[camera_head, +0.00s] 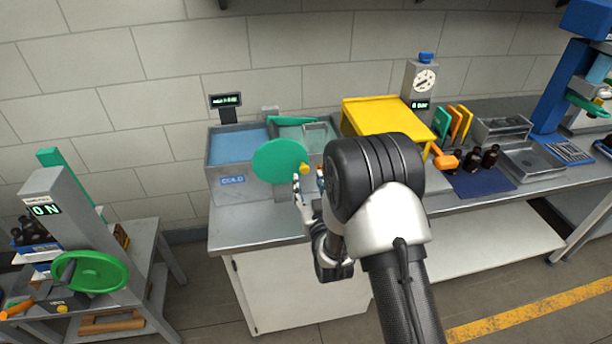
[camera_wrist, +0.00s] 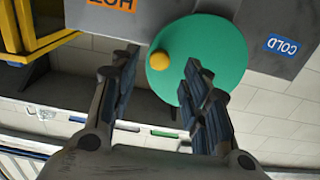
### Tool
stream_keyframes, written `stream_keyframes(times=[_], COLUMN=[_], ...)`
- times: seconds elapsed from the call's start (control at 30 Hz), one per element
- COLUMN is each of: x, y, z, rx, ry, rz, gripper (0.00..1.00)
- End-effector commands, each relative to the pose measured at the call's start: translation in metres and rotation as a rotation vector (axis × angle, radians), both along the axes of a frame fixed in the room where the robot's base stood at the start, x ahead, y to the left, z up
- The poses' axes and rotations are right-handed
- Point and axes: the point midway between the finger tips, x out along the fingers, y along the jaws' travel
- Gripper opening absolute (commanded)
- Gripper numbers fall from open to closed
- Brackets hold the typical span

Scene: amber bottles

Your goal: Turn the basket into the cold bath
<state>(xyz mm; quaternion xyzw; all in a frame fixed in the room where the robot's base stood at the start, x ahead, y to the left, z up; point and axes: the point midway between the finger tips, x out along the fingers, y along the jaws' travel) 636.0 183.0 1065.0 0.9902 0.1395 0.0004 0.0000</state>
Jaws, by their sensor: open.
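The cold bath (camera_head: 238,145) is a grey tank with blue liquid and a COLD label (camera_head: 232,180). Right of it is a second bath (camera_head: 300,122) with greenish liquid; a HOT label (camera_wrist: 111,4) shows in the inverted wrist view. A pale box shape (camera_head: 318,134), perhaps the basket, shows there; I cannot make it out clearly. A green disc (camera_head: 277,160) with a yellow knob (camera_wrist: 160,60) stands at the baths' front. My gripper (camera_wrist: 160,68) is open, its fingers either side of the knob in the wrist view; no contact is clear.
A yellow box (camera_head: 385,117) stands right of the baths. Dark bottles (camera_head: 472,160) stand on a blue mat (camera_head: 480,184) farther right. A side table at left carries a device with a green wheel (camera_head: 92,272). The counter front below the cold bath is clear.

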Motion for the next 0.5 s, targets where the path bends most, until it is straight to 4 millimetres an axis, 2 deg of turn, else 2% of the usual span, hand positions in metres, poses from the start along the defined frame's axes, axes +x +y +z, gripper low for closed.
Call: stream_keyframes(times=[0.1, 0.2, 0.5], x=[0.020, 0.031, 0.041], y=[0.006, 0.009, 0.012], z=[-0.001, 0.000, 0.000], rx=[0.000, 0.000, 0.000], ry=[-0.001, -0.001, 0.001], rz=[0.000, 0.000, 0.000], gripper=[0.43, 0.43, 0.43])
